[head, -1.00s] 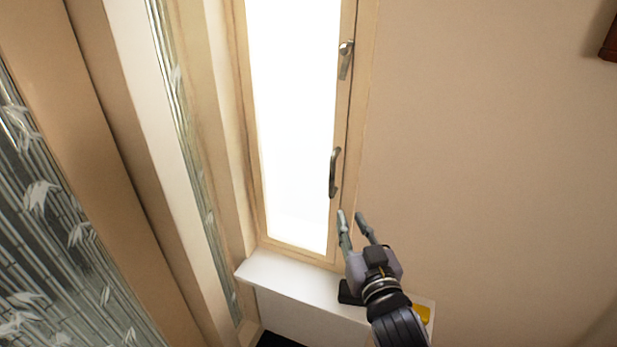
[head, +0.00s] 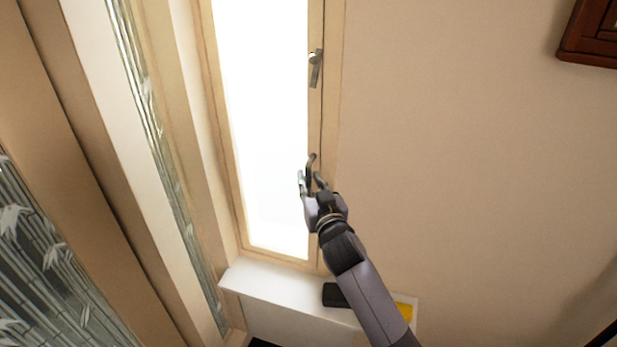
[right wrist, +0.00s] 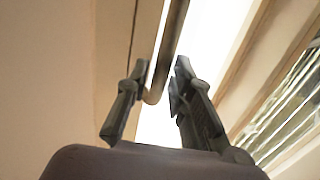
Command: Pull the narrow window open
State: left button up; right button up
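The narrow window (head: 265,120) is a tall bright pane in a light wood frame. Whether its sash stands ajar I cannot tell. A lever handle (head: 316,68) sits high on its right stile, pointing down. A curved pull handle (head: 311,160) sits lower on the same stile, mostly hidden behind my right gripper (head: 311,180). In the right wrist view the pull handle (right wrist: 170,45) comes down between the two spread fingers of my right gripper (right wrist: 158,85), with visible gaps beside it. My left gripper is not in view.
A white sill or ledge (head: 270,288) lies below the window, with a black object (head: 334,296) and a yellow object (head: 404,311) on it. Bamboo-patterned glass (head: 40,270) stands at the left. A dark red wooden piece (head: 590,38) is at the upper right. The wall between is bare.

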jog(key=shift+x, duration=0.85)
jog(key=shift+c, duration=0.5)
grip_shut()
